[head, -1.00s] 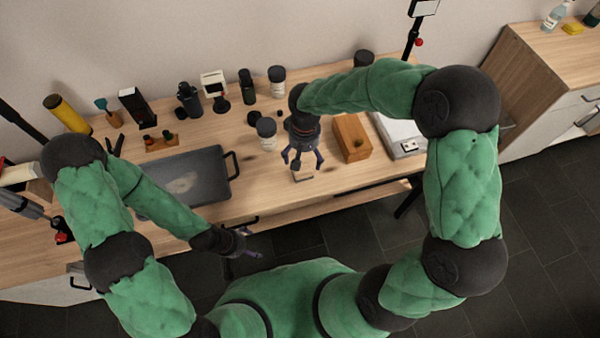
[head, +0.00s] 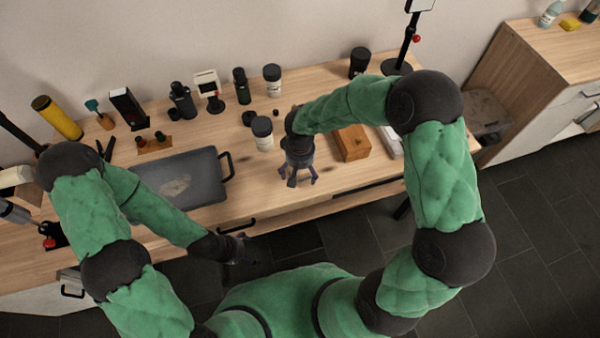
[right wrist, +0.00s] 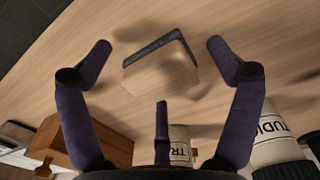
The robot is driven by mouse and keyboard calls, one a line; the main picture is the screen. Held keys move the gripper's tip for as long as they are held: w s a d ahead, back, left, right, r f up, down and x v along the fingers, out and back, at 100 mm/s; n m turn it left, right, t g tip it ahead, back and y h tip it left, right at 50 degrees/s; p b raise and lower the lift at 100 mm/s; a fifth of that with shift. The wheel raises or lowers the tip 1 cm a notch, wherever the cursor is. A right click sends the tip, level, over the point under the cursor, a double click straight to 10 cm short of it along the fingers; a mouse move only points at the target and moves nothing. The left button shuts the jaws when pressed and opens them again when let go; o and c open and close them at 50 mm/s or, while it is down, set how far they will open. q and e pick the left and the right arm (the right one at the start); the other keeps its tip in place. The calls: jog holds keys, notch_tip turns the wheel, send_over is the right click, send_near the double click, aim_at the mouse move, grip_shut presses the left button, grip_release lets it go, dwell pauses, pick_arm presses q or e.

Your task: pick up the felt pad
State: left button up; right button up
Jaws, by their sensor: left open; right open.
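What looks like the felt pad (right wrist: 165,75) shows in the right wrist view as a pale, wood-toned block with a dark grey strip along two edges. It lies over the wooden tabletop (right wrist: 215,50), between the spread fingers of my right gripper (right wrist: 155,62). The fingers are open, with a gap on either side of it. In the head view my right gripper (head: 297,182) is low over the table's front part and hides the pad. My left gripper (head: 240,250) is open and empty, off the table's front edge.
A wooden box (head: 352,142) stands just right of my right gripper. A white jar with a black lid (head: 262,135) stands behind it to the left. A grey tray (head: 205,180) lies further left. Bottles and small gear line the back.

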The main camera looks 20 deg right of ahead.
jog(key=c, duration=1.5)
jog(key=shift+r, duration=0.1)
jog(key=shift+r, duration=0.4)
notch_tip(320, 180, up, 2)
jog(key=shift+w+r+p, duration=0.1)
jog(key=shift+p, duration=0.4)
jog(key=s+a+r+p, duration=0.1)
jog(key=s+r, duration=0.2)
jog(key=s, duration=0.1)
jog(key=s+a+r+p, duration=0.1)
jog(key=s+r, duration=0.2)
jog(key=s, duration=0.2)
jog(key=s+a+r+p, duration=0.1)
jog(key=s+r+p, duration=0.1)
jog(key=s+r, duration=0.2)
jog(key=shift+s+a, duration=0.1)
jog(key=shift+s, duration=0.3)
